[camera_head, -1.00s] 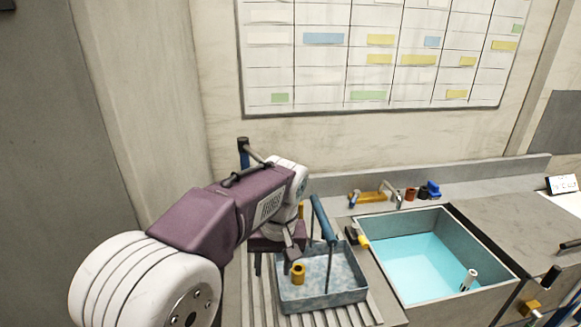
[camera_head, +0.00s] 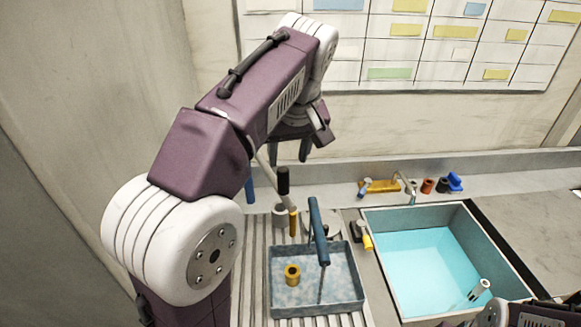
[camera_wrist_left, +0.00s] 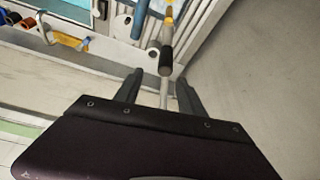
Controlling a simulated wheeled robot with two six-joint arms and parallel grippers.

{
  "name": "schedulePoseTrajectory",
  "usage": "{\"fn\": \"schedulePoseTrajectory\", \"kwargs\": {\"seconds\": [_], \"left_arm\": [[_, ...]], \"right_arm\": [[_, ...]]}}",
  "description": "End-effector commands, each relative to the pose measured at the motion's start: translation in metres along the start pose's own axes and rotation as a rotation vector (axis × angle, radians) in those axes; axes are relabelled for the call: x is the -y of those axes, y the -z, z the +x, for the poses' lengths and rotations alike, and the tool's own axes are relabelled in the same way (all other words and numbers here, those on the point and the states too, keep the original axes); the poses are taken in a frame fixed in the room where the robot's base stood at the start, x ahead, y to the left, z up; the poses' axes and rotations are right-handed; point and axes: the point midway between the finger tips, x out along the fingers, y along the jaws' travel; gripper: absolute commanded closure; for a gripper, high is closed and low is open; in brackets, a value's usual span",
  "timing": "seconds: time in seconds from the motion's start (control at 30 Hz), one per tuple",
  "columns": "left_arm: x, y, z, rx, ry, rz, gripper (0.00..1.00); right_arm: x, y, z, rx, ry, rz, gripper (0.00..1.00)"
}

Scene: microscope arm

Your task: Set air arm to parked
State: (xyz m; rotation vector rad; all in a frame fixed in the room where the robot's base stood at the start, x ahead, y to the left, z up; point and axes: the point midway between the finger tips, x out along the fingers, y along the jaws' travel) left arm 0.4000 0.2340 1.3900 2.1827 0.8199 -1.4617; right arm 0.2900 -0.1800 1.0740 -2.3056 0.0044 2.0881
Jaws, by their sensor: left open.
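My left gripper (camera_head: 290,156) is open, with its two dark fingers pointing down above the rear of the ribbed drainboard. A slim grey arm with a black grip (camera_head: 283,180) stands just below and in front of it; I take this for the air arm. A blue post (camera_head: 249,188) is partly hidden behind my left arm. In the left wrist view, the black grip (camera_wrist_left: 166,60) and a thin rod (camera_wrist_left: 163,95) show between the line of the open fingers (camera_wrist_left: 158,88). I cannot tell whether they touch.
A sink of blue water (camera_head: 425,260) lies to the right. Small coloured items (camera_head: 428,186) line the back ledge. A wall chart (camera_head: 440,75) hangs behind.

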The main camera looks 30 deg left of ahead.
Motion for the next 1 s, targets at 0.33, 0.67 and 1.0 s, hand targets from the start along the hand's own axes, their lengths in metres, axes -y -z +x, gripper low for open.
{"fn": "schedulePoseTrajectory", "kwargs": {"seconds": [0.33, 0.67, 1.0], "left_arm": [[0.001, -0.001, 0.068, 0.004, 0.003, 0.0, 0.53], [0.001, -0.001, 0.087, 0.001, 0.0, 0.0, 0.53], [0.001, -0.001, 0.087, 0.001, 0.001, 0.0, 1.0]], "right_arm": [[0.0, -0.001, 0.009, 0.0, 0.0, 0.0, 1.0], [0.0, -0.001, 0.009, 0.0, 0.0, 0.0, 1.0], [0.0, -0.001, 0.009, 0.0, 0.0, 0.0, 1.0]]}}
